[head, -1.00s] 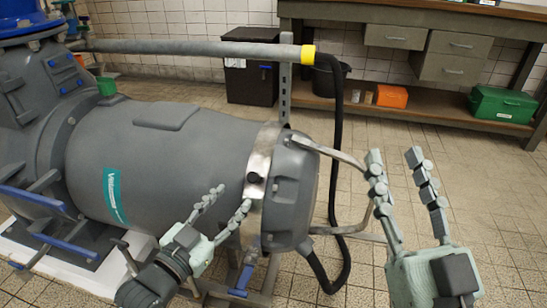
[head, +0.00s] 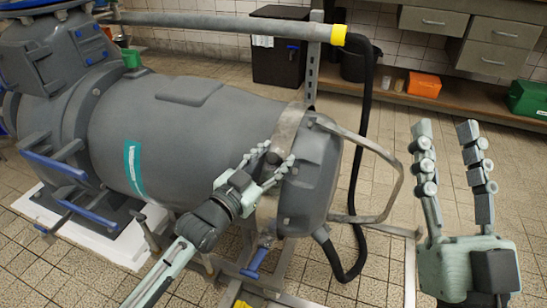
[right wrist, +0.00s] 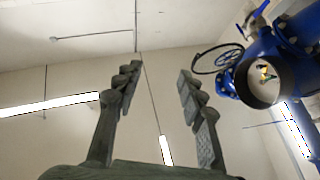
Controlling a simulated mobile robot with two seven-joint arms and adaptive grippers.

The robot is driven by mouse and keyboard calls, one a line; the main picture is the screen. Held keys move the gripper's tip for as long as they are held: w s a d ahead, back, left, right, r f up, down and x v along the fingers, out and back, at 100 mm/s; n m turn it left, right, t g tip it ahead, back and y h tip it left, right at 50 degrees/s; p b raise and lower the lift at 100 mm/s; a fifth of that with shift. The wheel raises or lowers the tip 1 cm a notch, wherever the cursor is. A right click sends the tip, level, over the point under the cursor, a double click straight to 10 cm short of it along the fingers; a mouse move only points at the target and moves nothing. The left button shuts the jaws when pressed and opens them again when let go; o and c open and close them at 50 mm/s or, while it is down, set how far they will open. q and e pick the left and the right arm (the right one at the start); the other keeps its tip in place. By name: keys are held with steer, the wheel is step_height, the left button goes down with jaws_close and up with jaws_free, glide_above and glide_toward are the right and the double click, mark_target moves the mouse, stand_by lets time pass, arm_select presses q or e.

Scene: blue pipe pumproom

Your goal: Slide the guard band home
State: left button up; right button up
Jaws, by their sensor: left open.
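The guard band (head: 287,130) is a bare-metal strip around the right end of the grey motor (head: 205,115), just left of its end cap (head: 318,175). A dark round knob (head: 273,158) sits on the band. My left gripper (head: 279,154) is at the band with its fingers open on either side of the knob; I cannot tell whether they touch it. The gripper hides part of the band's lower side. My right gripper (head: 445,128) is open and empty, pointing up, right of the motor and apart from it. Its two fingers also show in the right wrist view (right wrist: 158,72).
A bent metal handle frame (head: 398,180) and a black hose (head: 365,120) stand between the motor end and my right gripper. A grey pipe with a yellow collar (head: 338,35) runs above. A workbench (head: 470,95) stands behind.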

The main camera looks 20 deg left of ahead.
arm_select(q)
jaws_close()
stand_by(0.3)
steer(key=shift+a, duration=0.3)
steer(key=a+p, duration=0.2)
steer(key=a, duration=0.4)
steer(key=shift+w, duration=0.1)
steer(key=shift+a, duration=0.2)
arm_select(e)
steer(key=f+g, duration=0.1)
steer(key=w+f+g, duration=0.1)
steer(key=f, duration=0.1)
steer(key=w+f+g+h, duration=0.1)
steer(key=shift+a+f+g, duration=0.3)
steer(key=shift+a+f, duration=0.05)
steer(key=shift+a, duration=0.05)
